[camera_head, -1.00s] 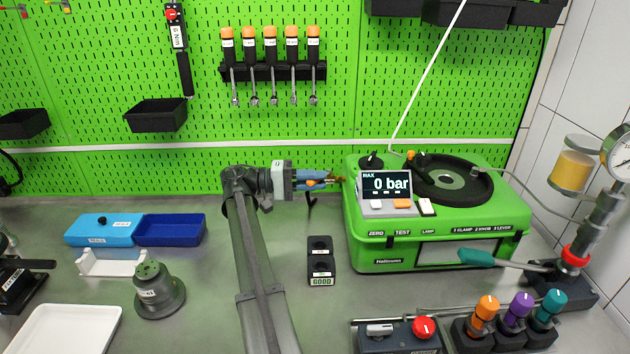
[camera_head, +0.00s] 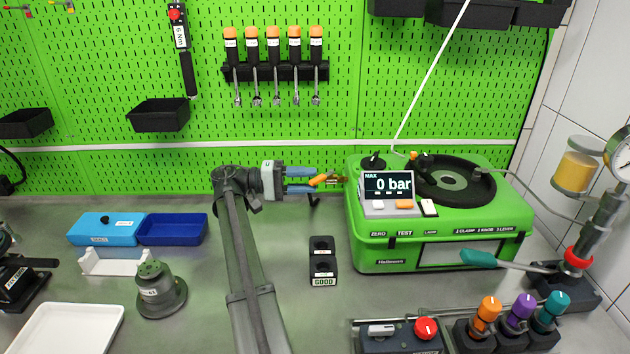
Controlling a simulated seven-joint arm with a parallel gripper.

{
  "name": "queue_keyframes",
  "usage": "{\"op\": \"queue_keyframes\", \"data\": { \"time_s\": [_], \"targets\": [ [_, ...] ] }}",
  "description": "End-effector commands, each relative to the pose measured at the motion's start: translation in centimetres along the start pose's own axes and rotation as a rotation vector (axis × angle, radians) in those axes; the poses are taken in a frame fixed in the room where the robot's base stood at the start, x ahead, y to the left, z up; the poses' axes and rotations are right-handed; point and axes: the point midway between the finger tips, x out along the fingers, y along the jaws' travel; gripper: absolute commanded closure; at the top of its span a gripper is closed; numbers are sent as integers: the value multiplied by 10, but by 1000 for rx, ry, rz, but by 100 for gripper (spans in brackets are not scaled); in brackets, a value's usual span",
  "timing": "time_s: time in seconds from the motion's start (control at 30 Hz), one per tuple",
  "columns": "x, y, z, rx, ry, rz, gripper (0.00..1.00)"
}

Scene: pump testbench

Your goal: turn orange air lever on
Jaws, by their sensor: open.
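The orange air lever (camera_head: 319,181) sits at the left side of the green test box (camera_head: 440,243), by a small brass-coloured fitting. My gripper (camera_head: 314,181) is open and points right toward the box. Its two blue fingers are apart, one above the other in the picture, with the lever at their tips. The lever appears tilted, its left end lower. I cannot tell whether the fingers touch it. The display (camera_head: 388,185) on the box reads 0 bar.
A black block marked GOOD (camera_head: 323,262) stands below my gripper. A teal-handled pump lever (camera_head: 478,258) is in front of the box. Blue bins (camera_head: 172,229) and a grey-green round part (camera_head: 160,290) are at left. Bare bench lies between them and my arm.

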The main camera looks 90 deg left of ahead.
Motion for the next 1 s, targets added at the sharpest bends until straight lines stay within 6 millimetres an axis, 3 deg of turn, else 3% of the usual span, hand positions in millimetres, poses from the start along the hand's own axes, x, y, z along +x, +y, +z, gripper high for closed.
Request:
{"op": "queue_keyframes", "data": {
  "time_s": [0.2,0.43,0.63,0.93,1.0],
  "targets": [
    [-44,0,-2,0,3,0,60],
    [-77,0,-1,0,2,0,60],
    [-88,0,0,0,0,0,60],
    [-90,0,0,0,0,0,60],
    [-90,0,0,0,1,-1,64]
  ]
}}
